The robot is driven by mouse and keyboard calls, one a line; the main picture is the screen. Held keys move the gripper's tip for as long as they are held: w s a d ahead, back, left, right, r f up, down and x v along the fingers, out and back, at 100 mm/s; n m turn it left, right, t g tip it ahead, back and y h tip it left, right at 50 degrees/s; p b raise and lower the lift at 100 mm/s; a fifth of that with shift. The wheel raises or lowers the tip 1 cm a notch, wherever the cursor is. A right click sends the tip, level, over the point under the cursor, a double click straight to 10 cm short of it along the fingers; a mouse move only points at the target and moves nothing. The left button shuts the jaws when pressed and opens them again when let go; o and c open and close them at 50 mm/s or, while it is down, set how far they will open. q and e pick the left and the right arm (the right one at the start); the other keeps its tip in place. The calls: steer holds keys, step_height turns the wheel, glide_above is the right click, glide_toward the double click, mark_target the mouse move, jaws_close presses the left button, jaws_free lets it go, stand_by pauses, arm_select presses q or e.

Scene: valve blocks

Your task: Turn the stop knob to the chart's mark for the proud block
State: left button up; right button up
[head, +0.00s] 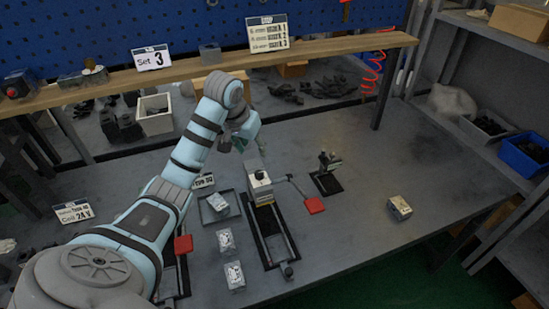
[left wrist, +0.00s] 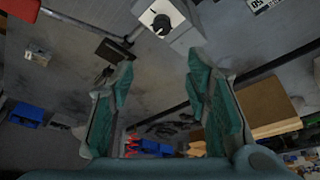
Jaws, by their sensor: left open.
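In the head view that block (head: 259,187) stands on a dark rail at mid table. My left gripper (head: 240,142) is open and empty, over the table just behind the knob's block. Its two green fingers (left wrist: 162,100) are spread apart and do not touch the knob. The STOP chart (head: 268,33) stands on the shelf; its small rows are hard to read. I cannot tell which block is the proud one. My right gripper is not in view.
A small tray (head: 206,219) holds one block (head: 217,203); two more (head: 226,241) (head: 234,275) lie in front. Another block (head: 400,208) lies at right. A red paddle (head: 314,204) juts from the fixture. A dark stand (head: 327,175) is behind it. The table's right front is clear.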

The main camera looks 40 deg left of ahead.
arm_select(q)
glide_toward(260, 171)
steer(key=f, duration=0.4)
steer(key=shift+s, duration=0.4)
steer(key=w+f, duration=0.2)
steer(key=f, duration=0.1)
steer(key=shift+w+a, duration=0.1)
steer(key=shift+w, duration=0.15)
steer(key=shift+w+f, duration=0.8)
steer(key=shift+a, duration=0.15)
steer(key=shift+s+r, duration=0.15)
steer(key=shift+s, duration=0.15)
steer(key=shift+s+r, duration=0.15)
steer(key=shift+s, duration=0.05)
steer(key=c, duration=0.4)
steer(key=shift+s+r, duration=0.1)
steer(key=shift+s, duration=0.05)
steer(key=shift+c, duration=1.3)
jaws_close()
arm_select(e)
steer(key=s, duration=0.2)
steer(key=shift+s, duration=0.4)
